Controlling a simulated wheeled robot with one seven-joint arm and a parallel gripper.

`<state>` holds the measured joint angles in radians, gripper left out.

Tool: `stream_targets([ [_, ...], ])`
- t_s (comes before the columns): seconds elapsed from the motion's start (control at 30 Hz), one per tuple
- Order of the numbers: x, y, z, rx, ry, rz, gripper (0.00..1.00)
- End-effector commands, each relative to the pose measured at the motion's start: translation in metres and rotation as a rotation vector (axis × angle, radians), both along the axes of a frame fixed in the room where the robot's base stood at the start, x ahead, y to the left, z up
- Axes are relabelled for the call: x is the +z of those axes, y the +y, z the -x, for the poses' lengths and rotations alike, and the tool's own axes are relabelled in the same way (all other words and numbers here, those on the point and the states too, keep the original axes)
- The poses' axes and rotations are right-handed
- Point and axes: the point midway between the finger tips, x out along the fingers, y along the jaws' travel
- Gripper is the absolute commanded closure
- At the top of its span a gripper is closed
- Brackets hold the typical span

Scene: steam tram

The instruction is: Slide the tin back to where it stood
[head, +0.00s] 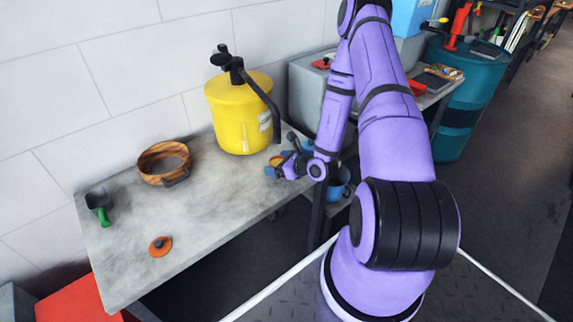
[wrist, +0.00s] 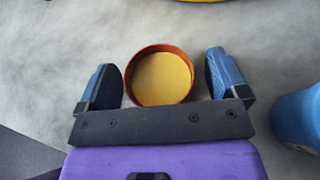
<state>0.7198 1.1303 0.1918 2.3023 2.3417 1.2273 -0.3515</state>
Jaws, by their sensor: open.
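The tin is a round, open container with an orange-brown rim and a yellow inside (wrist: 163,80). In the wrist view it stands upright on the grey worktop, between the two blue fingertips of my gripper (wrist: 165,75), with a gap on each side. In the head view the tin (head: 276,160) shows small and partly hidden at my gripper (head: 287,161), near the worktop's right end. My gripper is open, low over the worktop, and holds nothing.
A yellow pump canister (head: 238,112) stands behind the tin. A blue object (wrist: 299,120) stands close to the right of my gripper. A wooden bowl (head: 153,176), an orange lid-like disc (head: 160,247) and a dark green-handled scoop (head: 100,204) lie left. The worktop's middle (head: 210,205) is clear.

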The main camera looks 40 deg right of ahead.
Motion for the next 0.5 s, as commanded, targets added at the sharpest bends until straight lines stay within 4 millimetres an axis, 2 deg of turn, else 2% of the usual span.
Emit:
stream_targets([
  [0.43, -0.0027, 0.0023, -0.0065, 0.001, 0.0, 0.0, 0.08],
  [0.5, -0.0026, 0.0023, -0.0065, 0.001, 0.0, 0.0, 0.24],
])
